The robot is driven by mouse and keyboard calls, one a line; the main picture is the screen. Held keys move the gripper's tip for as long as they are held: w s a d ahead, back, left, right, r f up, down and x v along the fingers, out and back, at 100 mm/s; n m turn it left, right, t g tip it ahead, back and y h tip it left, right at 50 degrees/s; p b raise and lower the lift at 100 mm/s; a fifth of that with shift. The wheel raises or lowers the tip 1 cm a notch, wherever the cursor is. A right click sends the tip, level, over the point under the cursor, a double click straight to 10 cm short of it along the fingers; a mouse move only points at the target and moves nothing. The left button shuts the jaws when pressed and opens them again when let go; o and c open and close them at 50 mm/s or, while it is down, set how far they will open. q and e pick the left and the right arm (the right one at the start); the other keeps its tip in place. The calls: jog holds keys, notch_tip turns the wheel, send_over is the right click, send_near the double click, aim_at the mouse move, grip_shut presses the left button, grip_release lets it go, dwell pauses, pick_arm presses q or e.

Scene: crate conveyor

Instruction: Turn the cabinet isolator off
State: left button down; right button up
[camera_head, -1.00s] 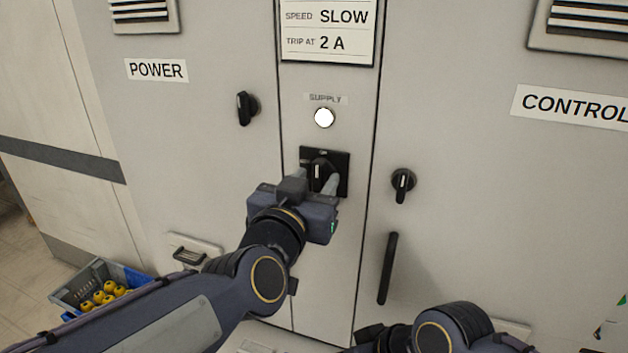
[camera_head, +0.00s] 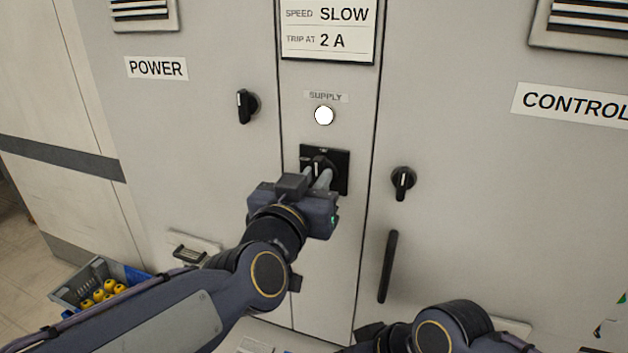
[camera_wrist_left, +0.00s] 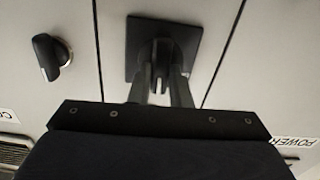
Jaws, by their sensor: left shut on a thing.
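The cabinet isolator is a black rotary handle on a square black plate (camera_head: 339,158), on the narrow middle panel below the white SUPPLY lamp (camera_head: 324,116). Its handle (camera_head: 319,162) looks upright, partly hidden by the fingers. My left gripper (camera_head: 321,177) is shut on the isolator handle, one finger on each side. In the left wrist view the plate (camera_wrist_left: 190,32) shows behind the two fingers (camera_wrist_left: 160,85), with the handle between them. My right arm shows at the bottom of the head view, but its gripper cannot be made out.
Black door knobs sit on the POWER door (camera_head: 244,106) and the CONTROL door (camera_head: 402,180). A long black door handle (camera_head: 388,266) is at lower right. A blue-grey bin (camera_head: 70,296) with yellow-topped parts stands at lower left.

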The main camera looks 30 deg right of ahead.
pick_arm(q)
jog(key=n+b, duration=0.1)
jog(key=n, duration=0.2)
jog(key=shift+w+a+n, duration=0.1)
jog(key=shift+n, duration=0.3)
jog(key=n, duration=0.2)
jog(key=n+b, duration=0.1)
jog(key=n, duration=0.1)
jog(key=shift+w+a+f+n, duration=0.1)
jog(key=shift+f+n, duration=0.05)
jog(key=shift+n, duration=0.15)
jog(key=n+b, duration=0.1)
jog(key=n, duration=0.3)
jog(key=shift+f+n, duration=0.15)
jog(key=shift+n, duration=0.15)
jog(key=shift+n+b, duration=0.7)
jog(key=shift+n, duration=1.4)
jog(key=c, duration=1.3)
grip_release()
jog(key=shift+c, duration=0.2)
jog(key=shift+a, duration=0.1)
